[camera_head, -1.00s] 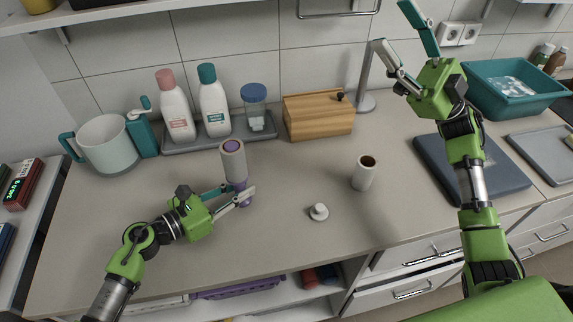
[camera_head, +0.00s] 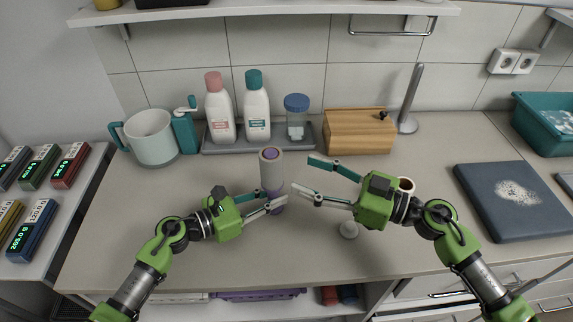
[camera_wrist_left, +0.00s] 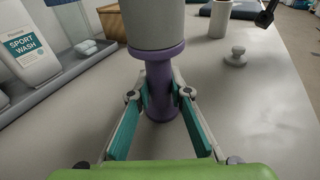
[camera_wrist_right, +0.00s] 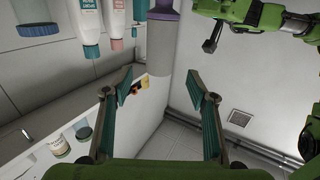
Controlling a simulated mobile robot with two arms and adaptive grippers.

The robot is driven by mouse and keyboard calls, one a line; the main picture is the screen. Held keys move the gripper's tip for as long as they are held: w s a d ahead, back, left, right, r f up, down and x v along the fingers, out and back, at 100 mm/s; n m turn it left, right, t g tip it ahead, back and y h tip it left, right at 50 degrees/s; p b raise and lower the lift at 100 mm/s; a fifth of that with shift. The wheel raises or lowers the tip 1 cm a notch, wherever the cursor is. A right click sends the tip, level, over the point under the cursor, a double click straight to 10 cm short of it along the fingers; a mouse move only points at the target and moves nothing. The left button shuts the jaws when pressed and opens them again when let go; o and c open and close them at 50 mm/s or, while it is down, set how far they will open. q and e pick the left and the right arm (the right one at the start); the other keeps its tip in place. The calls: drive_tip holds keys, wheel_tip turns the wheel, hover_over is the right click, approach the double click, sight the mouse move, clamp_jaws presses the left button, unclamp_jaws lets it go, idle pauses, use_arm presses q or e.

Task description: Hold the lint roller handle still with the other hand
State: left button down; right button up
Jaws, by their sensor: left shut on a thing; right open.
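The lint roller stands about upright over the counter, its grey roll (camera_head: 271,170) above a purple handle (camera_wrist_left: 160,88). My left gripper (camera_head: 277,204) is shut on the handle, one finger on each side of it in the left wrist view (camera_wrist_left: 161,90). My right gripper (camera_head: 301,175) is open and empty, just right of the roll, its fingers spread toward it. In the right wrist view the roll (camera_wrist_right: 160,48) shows ahead, between and beyond the open fingers (camera_wrist_right: 160,80). I cannot tell whether the handle's foot touches the counter.
A cup (camera_head: 406,185) is partly hidden behind that gripper. Bottles on a grey tray (camera_head: 215,148), a mug (camera_head: 152,140) and a wooden box (camera_head: 360,132) line the back. The counter's front left is clear.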

sight(281, 165)
drive_tip(key=x, duration=0.9)
drive_tip(key=shift+w+a, duration=0.15)
drive_tip(key=shift+a, duration=0.2)
drive_tip(key=c, duration=1.2)
